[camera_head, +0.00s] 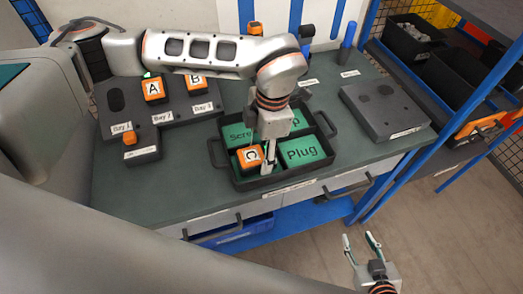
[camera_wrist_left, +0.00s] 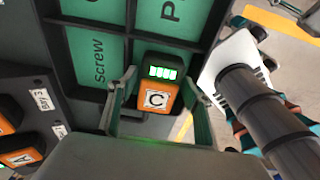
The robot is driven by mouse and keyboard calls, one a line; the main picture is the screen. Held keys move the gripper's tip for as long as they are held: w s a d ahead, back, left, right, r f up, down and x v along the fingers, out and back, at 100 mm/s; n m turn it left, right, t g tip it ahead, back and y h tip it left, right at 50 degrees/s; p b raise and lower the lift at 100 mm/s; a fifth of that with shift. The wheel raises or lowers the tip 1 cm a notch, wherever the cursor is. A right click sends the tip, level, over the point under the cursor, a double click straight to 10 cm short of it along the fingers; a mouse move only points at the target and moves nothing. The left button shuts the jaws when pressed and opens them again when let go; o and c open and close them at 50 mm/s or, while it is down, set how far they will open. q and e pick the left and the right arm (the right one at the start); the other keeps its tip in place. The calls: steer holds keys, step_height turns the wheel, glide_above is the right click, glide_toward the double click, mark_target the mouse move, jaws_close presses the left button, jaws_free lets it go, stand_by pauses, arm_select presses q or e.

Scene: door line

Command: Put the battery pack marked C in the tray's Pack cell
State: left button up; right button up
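The battery pack marked C (camera_head: 249,158) is orange and black and sits in the front left cell of the dark tray (camera_head: 212,154). That cell's label is hidden; the other cells show "Scre…", "…p" and "Plug". In the left wrist view the pack (camera_wrist_left: 158,96) shows its C face and lit green bars. My left gripper (camera_head: 268,160) is down at the pack. In the wrist view its fingers (camera_wrist_left: 160,105) stand on either side of the pack, with gaps visible, so it looks open. My right gripper (camera_head: 361,243) is open and empty, low in front of the bench.
Packs A (camera_head: 153,89) and B (camera_head: 194,83) stand in the dark bay rack at left. Another orange-topped object (camera_head: 130,138) is on the rack's front block. A dark grey block (camera_head: 385,108) lies right of the tray. Blue posts and shelves bound the right side.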

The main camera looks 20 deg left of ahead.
arm_select(q)
steer(key=shift+r, duration=0.2)
step_height(320, 180, up, 12)
steer(key=d+b, duration=0.1)
steer(key=shift+w, duration=0.4)
steer(key=shift+d+f, duration=0.1)
